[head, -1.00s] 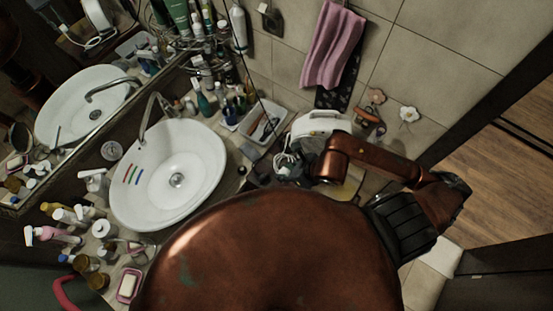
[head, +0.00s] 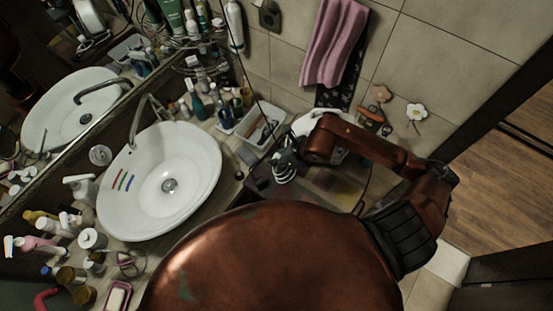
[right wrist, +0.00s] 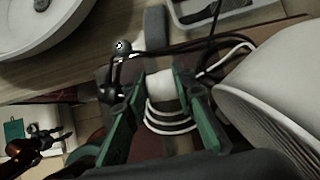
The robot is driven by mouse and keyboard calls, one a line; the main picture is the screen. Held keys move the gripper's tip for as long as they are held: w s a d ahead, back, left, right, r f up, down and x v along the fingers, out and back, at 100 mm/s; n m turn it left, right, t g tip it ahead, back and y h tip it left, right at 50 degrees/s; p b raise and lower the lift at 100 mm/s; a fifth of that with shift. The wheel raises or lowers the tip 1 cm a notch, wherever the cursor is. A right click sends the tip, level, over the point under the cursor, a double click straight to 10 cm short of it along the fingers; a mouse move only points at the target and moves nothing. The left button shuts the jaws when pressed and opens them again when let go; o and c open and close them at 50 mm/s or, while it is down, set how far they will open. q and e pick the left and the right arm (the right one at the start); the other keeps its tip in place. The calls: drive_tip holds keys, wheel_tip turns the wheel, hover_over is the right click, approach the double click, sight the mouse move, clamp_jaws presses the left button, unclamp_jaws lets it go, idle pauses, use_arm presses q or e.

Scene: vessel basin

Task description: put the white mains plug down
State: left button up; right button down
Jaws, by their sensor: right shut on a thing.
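The white mains plug (right wrist: 162,86) sits between the two green-edged fingers of my right gripper (right wrist: 160,88) in the right wrist view. The gripper is shut on it. Loops of white cable (right wrist: 172,120) hang around and below the plug. In the head view my right gripper (head: 285,158) is over the right end of the counter, with the white loops just beneath it; the plug itself is hard to make out there. I cannot tell whether the plug or cable touches the surface below.
A white rounded appliance (right wrist: 270,100) stands close to the right of the gripper. A white tray (head: 262,127) with small items lies behind it. The white basin (head: 160,182) is to the left, with bottles around it. A socket (head: 269,15) is on the tiled wall.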

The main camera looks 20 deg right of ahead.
drive_tip(key=shift+w+d+f, duration=0.1)
drive_tip(key=shift+w+f, duration=0.35)
drive_tip(key=shift+f, duration=0.1)
wheel_tip(320, 180, down, 3)
drive_tip(key=shift+w+f+p, duration=0.1)
drive_tip(key=shift+f+p, duration=0.1)
drive_tip(key=shift+p, duration=0.5)
use_arm(q)
drive_tip(key=shift+w+r, duration=0.6)
drive_tip(key=shift+r, duration=0.15)
use_arm(e)
drive_tip(key=shift+f, duration=0.1)
drive_tip(key=shift+f+b, duration=0.45)
drive_tip(key=shift+b, duration=0.2)
drive_tip(key=c, duration=1.9)
unclamp_jaws()
use_arm(q)
drive_tip(key=shift+s+f, duration=0.15)
drive_tip(key=shift+f, duration=0.4)
